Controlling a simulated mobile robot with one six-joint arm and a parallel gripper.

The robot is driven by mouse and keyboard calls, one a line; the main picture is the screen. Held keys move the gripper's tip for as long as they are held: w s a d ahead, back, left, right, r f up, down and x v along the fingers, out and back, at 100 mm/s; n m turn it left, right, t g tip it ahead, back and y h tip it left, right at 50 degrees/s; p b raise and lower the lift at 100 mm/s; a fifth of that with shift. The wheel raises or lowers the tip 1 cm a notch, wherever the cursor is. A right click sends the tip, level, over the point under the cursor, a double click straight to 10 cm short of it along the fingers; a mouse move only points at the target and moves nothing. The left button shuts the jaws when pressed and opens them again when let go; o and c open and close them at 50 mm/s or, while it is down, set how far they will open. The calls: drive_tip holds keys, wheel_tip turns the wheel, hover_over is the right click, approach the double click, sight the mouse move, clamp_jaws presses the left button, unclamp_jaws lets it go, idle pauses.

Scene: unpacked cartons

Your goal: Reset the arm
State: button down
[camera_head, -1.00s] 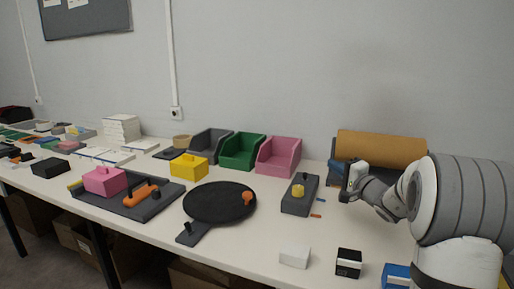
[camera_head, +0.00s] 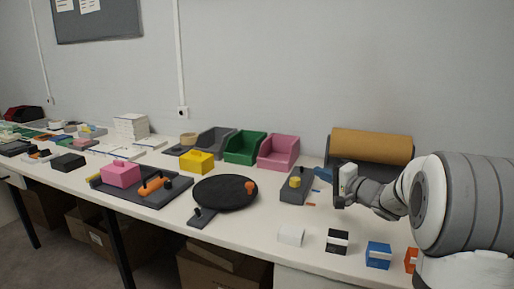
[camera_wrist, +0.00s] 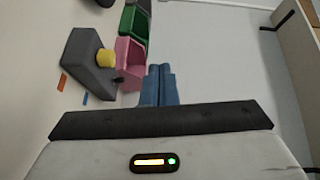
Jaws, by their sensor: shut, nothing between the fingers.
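My arm reaches in from the right in the head view. My gripper (camera_head: 326,175) is above the table, just right of the grey block with a yellow knob (camera_head: 296,184) and in front of the brown paper roll (camera_head: 371,146). In the wrist view the blue fingertips of my gripper (camera_wrist: 158,85) are together and hold nothing. The grey block (camera_wrist: 88,60) with its yellow knob (camera_wrist: 105,58) lies to the left of the fingers there.
Pink (camera_head: 278,152), green (camera_head: 245,148) and grey (camera_head: 214,142) bins stand along the wall. A black round plate (camera_head: 222,193) lies left of my gripper. White (camera_head: 291,235), black (camera_head: 338,240) and blue (camera_head: 378,254) boxes stand near the front edge.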

drive_tip(key=s+a+r+n+g+h+p, duration=0.1)
drive_tip(key=s+a+r+n+g+p, duration=0.15)
drive_tip(key=s+a+g+p, duration=0.55)
drive_tip(key=s+a+r+n+g+p, duration=0.1)
drive_tip(key=s+a+n+g+p, duration=0.15)
drive_tip(key=s, duration=0.85)
drive_tip(key=s+d+r+n+h+p, duration=0.1)
drive_tip(key=s+d+h+p, duration=0.1)
drive_tip(key=s, duration=0.3)
drive_tip(key=s+d+n+g+h+p, duration=0.1)
drive_tip(key=s+d+n+h+p, duration=0.1)
drive_tip(key=s, duration=0.4)
drive_tip(key=s+d+r+n+h+p, duration=0.1)
drive_tip(key=s+d+h+p, duration=0.1)
drive_tip(key=s+h+p, duration=0.2)
drive_tip(key=shift+s+d+r+h, duration=0.35)
drive_tip(key=shift+s+h, duration=0.15)
drive_tip(key=shift+s, duration=0.7)
drive_tip(key=c, duration=2.2)
unclamp_jaws()
